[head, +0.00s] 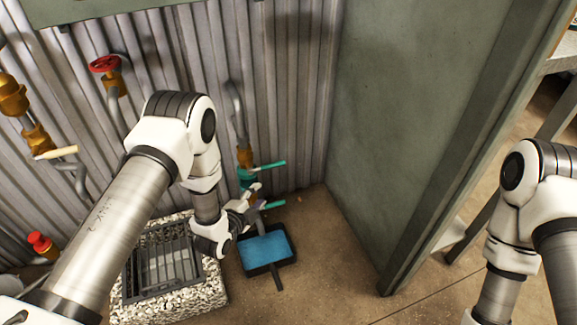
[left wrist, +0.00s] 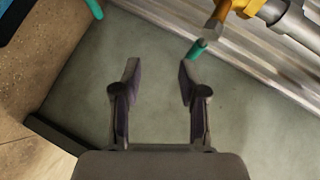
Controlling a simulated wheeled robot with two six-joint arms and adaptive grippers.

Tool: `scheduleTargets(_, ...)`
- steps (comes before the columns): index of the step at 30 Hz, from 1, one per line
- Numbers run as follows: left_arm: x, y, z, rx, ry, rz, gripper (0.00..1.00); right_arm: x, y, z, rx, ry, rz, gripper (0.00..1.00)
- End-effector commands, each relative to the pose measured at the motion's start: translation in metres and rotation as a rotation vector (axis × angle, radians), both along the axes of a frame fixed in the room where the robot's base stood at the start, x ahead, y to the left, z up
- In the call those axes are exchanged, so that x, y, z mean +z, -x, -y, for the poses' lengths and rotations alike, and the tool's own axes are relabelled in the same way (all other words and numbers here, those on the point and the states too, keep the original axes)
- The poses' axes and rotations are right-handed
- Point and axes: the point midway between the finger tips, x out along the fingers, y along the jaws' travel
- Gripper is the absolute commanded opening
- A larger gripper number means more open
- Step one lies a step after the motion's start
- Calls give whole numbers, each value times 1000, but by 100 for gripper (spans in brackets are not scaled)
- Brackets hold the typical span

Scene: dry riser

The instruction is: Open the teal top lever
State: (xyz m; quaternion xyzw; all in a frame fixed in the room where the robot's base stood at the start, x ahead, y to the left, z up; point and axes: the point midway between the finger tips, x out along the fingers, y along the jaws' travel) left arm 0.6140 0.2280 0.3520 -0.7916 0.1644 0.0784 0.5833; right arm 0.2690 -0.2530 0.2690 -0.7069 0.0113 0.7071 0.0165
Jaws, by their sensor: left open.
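The teal top lever (head: 268,167) sticks out to the right from a brass valve on a grey pipe at the corrugated wall. A second teal lever (head: 273,205) is below it. My left gripper (head: 260,195) is open and empty, close to the levers and partly covering the valves in the head view. In the left wrist view, the open fingers (left wrist: 158,68) show a gap between them. The end of what looks like the top lever (left wrist: 197,48) is by the right fingertip; contact cannot be told. The lower lever (left wrist: 95,9) shows at the top left. My right gripper is out of view.
A black tray with blue water (head: 266,250) is below the levers. A stone-edged drain grate (head: 165,260) is to its left. A red-wheel valve (head: 104,64) and brass fittings (head: 35,138) are on the wall. A green-grey panel (head: 410,110) closes the right side.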

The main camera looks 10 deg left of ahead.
Motion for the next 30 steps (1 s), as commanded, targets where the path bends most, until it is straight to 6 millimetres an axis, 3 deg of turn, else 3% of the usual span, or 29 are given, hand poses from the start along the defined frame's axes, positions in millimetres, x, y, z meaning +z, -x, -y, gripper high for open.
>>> scheduleTargets(1,13,-15,2,-27,-53,84,42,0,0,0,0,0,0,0)
scheduleTargets(5,33,-36,5,-66,-145,216,42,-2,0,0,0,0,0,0)
scheduleTargets(18,22,-104,19,-66,-149,219,42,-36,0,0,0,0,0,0)
scheduleTargets(27,24,-109,20,-65,-148,214,42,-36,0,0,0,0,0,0)
scheduleTargets(30,24,-109,20,-65,-148,214,7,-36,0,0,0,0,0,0)
